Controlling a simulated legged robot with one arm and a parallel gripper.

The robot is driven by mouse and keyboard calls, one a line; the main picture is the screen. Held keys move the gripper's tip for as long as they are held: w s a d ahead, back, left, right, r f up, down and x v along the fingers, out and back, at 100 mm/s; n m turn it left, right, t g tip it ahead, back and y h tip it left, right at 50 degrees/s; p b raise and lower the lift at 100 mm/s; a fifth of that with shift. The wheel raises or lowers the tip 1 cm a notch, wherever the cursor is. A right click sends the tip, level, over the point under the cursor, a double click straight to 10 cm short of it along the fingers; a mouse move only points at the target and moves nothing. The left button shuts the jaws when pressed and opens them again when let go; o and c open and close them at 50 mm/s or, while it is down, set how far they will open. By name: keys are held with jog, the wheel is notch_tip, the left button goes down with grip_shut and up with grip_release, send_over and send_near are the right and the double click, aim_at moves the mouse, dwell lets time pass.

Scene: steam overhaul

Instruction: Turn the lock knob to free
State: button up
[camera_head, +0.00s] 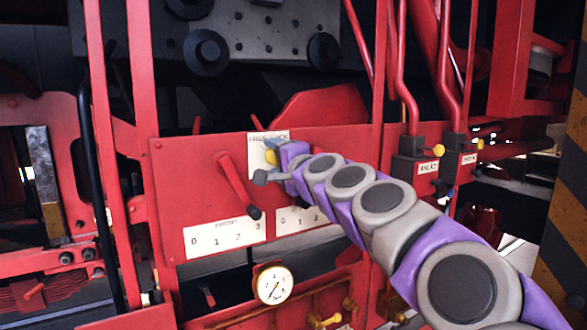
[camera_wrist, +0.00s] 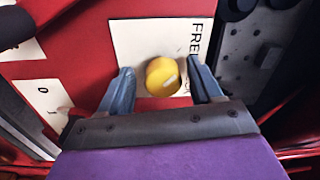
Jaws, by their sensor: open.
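The lock knob (camera_wrist: 163,76) is yellow and round with a pale mark on its face. It sits on a white plate (camera_wrist: 137,43) lettered "FREE", with the rest of the lettering cut off. In the wrist view my gripper (camera_wrist: 161,80) is open, with one blue-grey finger on each side of the knob. I cannot tell whether either finger touches it. In the head view the white plate (camera_head: 259,150) is on the red panel, and my gripper (camera_head: 270,160) is at it. The knob shows there only as a bit of yellow (camera_head: 271,157), mostly hidden by my gripper.
A red lever (camera_head: 236,185) with a black end stands left of the plate, above a scale (camera_head: 224,237) numbered 0 to 3. A second scale (camera_head: 296,219) is partly behind my arm. A gauge (camera_head: 273,284) sits below. Red pipes and yellow-knobbed valves (camera_head: 438,151) are at right.

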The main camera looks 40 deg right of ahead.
jog(key=b+v, duration=0.1)
jog(key=v, duration=1.5)
jog(key=shift+s+b, duration=0.4)
jog(key=shift+a, duration=0.1)
jog(key=w+a+f+n+g+y+b, duration=0.2)
jog(key=w+a+f+n+y, duration=0.15)
jog(key=a+f, duration=0.4)
jog(key=w+a+f+n+g+y+b, duration=0.2)
jog(key=w+a+f+n, duration=0.15)
jog(key=a+f, duration=0.45)
jog(key=s+a+f+n+g+y+b, duration=0.1)
jog(key=s+a+f+n+g, duration=0.2)
jog(key=f, duration=0.5)
jog(key=a+f+n+g+y+b, duration=0.1)
jog(key=a+f+n+g+b, duration=0.1)
jog(key=a+f, duration=0.45)
jog(key=s+a+f+n+g+b, duration=0.2)
jog(key=s+f+g, duration=0.15)
jog(key=f, duration=0.35)
jog(key=s+a+f+n+g+b, duration=0.1)
jog(key=s+a+f+n+g, duration=0.1)
jog(key=s+f, duration=0.45)
jog(key=s+d+f+n+g+h+b, duration=0.2)
jog(key=s+f+g, duration=0.3)
jog(key=s+f, duration=0.5)
jog(key=shift+s+f+n+h+b, duration=0.4)
jog(key=shift+f+h+b, duration=0.2)
jog(key=shift+f+h, duration=0.1)
